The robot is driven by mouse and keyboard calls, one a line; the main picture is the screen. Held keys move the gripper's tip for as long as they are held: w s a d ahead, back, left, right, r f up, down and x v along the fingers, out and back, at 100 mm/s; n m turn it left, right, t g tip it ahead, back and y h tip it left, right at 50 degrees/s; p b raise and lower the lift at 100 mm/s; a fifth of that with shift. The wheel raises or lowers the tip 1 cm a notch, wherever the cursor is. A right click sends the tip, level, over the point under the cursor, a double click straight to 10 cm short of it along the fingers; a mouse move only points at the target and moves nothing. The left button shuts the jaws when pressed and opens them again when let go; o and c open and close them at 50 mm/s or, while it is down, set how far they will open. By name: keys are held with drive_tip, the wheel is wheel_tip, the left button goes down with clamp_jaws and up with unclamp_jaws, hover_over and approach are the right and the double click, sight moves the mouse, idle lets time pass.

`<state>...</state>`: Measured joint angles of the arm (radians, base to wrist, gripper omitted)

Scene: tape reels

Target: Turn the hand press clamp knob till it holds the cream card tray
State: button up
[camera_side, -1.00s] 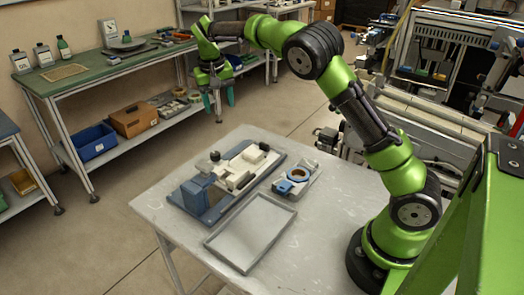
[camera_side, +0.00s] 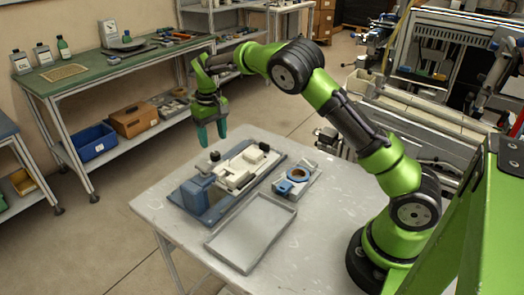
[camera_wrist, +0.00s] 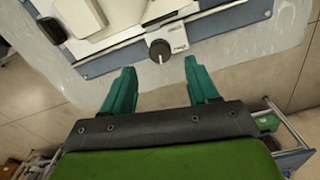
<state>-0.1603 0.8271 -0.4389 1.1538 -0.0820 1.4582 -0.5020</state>
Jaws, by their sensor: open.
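The hand press is a blue base (camera_side: 206,207) with a cream tray (camera_side: 241,170) on it, on the grey table. A small black knob (camera_side: 215,156) stands at the far end of the press. In the wrist view the black knob (camera_wrist: 160,47) shows at the press's edge, just beyond and between my fingertips. My gripper (camera_side: 210,140) is open and empty, with teal fingers pointing down, above and beyond that end of the press. The fingers also show in the wrist view (camera_wrist: 159,72), wide apart and clear of the knob. I cannot tell whether the clamp touches the tray.
An empty grey shallow tray (camera_side: 250,232) lies at the table's front. A small fixture with a blue and orange ring (camera_side: 297,176) sits right of the press. The green-topped bench (camera_side: 90,72) stands behind, apart from the table.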

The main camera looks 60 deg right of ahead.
sight(215, 153)
drive_tip(key=shift+f, duration=2.7)
drive_tip(key=c, duration=1)
drive_tip(key=m, duration=0.4)
drive_tip(key=shift+m, duration=0.3)
drive_tip(key=shift+c, duration=0.2)
drive_tip(key=o, duration=1)
drive_tip(key=shift+o, duration=0.2)
drive_tip(key=shift+r, duration=0.1)
wheel_tip(215, 153, up, 17)
